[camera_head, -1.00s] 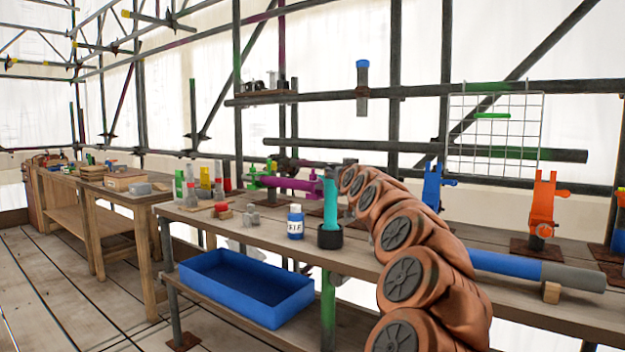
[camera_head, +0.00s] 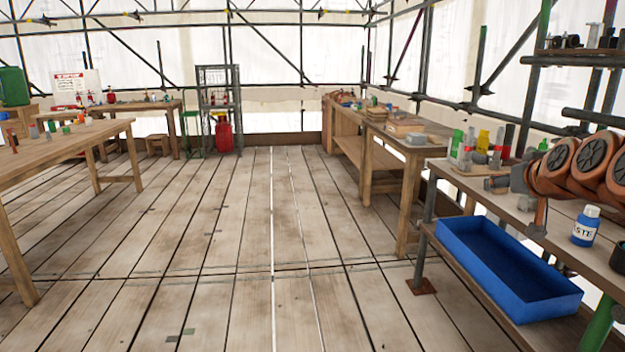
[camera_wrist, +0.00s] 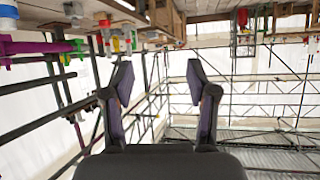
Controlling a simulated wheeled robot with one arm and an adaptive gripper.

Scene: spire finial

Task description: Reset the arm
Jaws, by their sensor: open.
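My arm, with copper-coloured links, enters from the right edge in the head view and reaches left over the right-hand workbench (camera_head: 455,182). In the wrist view my gripper (camera_wrist: 158,72) is open, its two dark fingers spread wide. Nothing is between them but distant white sheeting and scaffold tubes. The wrist picture is upside down, with benches and bottles along its top. In the head view the gripper's end is small and its fingers are hard to make out.
A blue tray (camera_head: 515,285) sits on the bench's lower shelf. A white-capped blue bottle (camera_head: 586,227) and several coloured bottles stand on top. Another wooden bench (camera_head: 400,140) lies beyond. A table (camera_head: 70,146) stands at left. The plank floor (camera_head: 230,240) between is clear.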

